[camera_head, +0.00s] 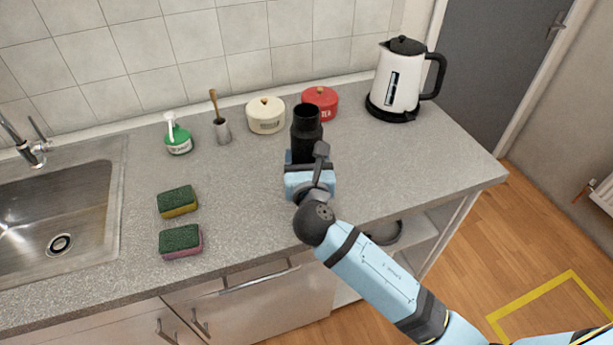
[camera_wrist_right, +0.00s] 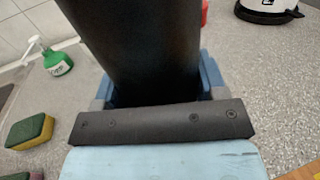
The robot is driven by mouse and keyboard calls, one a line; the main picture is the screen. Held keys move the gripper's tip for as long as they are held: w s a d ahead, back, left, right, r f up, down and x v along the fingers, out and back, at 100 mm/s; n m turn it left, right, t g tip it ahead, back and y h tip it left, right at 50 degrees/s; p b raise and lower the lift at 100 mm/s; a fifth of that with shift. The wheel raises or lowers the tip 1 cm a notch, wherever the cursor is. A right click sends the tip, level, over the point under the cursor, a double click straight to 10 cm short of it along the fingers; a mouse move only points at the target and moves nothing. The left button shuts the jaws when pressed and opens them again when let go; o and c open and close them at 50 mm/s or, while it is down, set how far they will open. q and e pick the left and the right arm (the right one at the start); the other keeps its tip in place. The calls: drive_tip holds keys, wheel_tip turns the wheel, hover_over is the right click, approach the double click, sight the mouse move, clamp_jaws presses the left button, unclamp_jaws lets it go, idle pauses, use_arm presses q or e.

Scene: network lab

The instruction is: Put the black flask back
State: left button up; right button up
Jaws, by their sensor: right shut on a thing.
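The black flask (camera_head: 306,124) stands upright over the grey worktop, in front of the two lidded pots. My right gripper (camera_head: 305,158) is shut on the flask's lower part. In the right wrist view the flask (camera_wrist_right: 135,45) fills the upper middle, with the blue fingers of my right gripper (camera_wrist_right: 155,90) on either side of it. The flask's base is hidden by my gripper, so I cannot tell whether it touches the worktop. My left gripper is not in view.
A cream pot (camera_head: 266,116), red pot (camera_head: 320,102) and white kettle (camera_head: 398,82) stand behind. Left are a green bottle (camera_head: 178,137), a brush holder (camera_head: 222,130), two sponges (camera_head: 177,201) (camera_head: 180,241) and the sink (camera_head: 60,215). The worktop (camera_head: 420,160) is clear to the right.

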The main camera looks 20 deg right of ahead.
wheel_tip(320, 180, down, 4)
drive_tip(key=shift+f+b, duration=0.15)
drive_tip(key=shift+b, duration=0.2)
drive_tip(key=shift+f, duration=0.25)
drive_tip(key=shift+f, duration=0.1)
drive_tip(key=o, duration=1.2)
drive_tip(key=shift+c, duration=0.2)
drive_tip(key=v, duration=1.2)
drive_tip(key=shift+b, duration=0.35)
